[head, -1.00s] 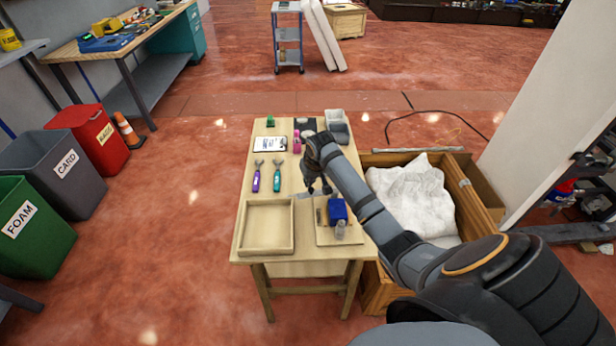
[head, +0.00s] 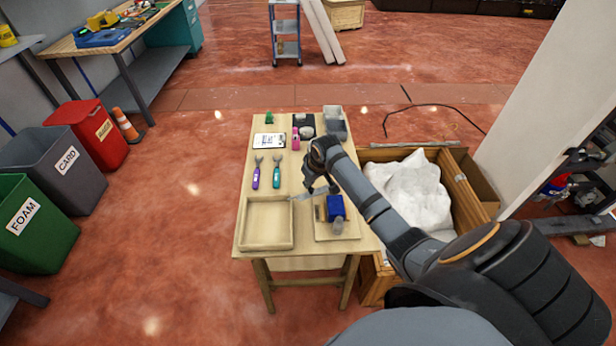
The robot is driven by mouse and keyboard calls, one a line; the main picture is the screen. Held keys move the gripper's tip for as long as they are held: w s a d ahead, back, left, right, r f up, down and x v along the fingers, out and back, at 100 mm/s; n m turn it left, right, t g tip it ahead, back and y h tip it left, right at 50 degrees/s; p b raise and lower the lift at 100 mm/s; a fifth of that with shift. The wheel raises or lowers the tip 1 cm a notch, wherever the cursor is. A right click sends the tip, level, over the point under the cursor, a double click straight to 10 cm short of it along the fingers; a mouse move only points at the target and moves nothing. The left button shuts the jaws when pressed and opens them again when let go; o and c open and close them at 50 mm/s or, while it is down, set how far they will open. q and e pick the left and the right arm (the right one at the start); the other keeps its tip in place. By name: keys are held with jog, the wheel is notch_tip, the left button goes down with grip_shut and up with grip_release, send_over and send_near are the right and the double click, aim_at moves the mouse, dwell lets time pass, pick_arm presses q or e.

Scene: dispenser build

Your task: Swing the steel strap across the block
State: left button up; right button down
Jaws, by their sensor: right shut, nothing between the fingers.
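A blue block (head: 335,206) stands on a pale wooden board (head: 349,236) at the front right of the table, with a small grey part in front of it. A thin grey strip, which looks like the steel strap (head: 304,196), sticks out to the left behind the block, toward the tray's corner. My right gripper (head: 321,189) is shut and empty just above and behind the block, near the strap. I cannot tell whether it touches the strap. The gripper hides part of the area behind the block. My left gripper does not show.
An empty wooden tray (head: 266,246) fills the table's front left. Two screwdriver-like tools, one purple (head: 256,175) and one teal (head: 277,172), lie behind it. A clipboard (head: 269,141), a pink item (head: 295,139) and a grey bin (head: 335,123) are farther back. A crate (head: 463,205) with white packing stands right.

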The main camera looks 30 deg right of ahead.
jog(key=s+n+p, duration=0.1)
jog(key=s+n+y+p, duration=0.1)
jog(key=shift+s+a+r+n+p, duration=0.15)
jog(key=shift+r+n+p, duration=0.15)
jog(key=shift+n+p, duration=0.1)
jog(key=s+d+n+y, duration=0.1)
jog(key=s+n, duration=0.1)
jog(key=n, duration=0.1)
jog(key=s+n+g+p, duration=0.1)
jog(key=s+n, duration=0.1)
jog(key=n, duration=0.1)
jog(key=s+d+n+g+y, duration=0.1)
jog(key=s+n, duration=0.2)
jog(key=shift+d+f+y+p, duration=0.3)
jog(key=shift+s+d, duration=0.2)
jog(key=shift+d, duration=0.05)
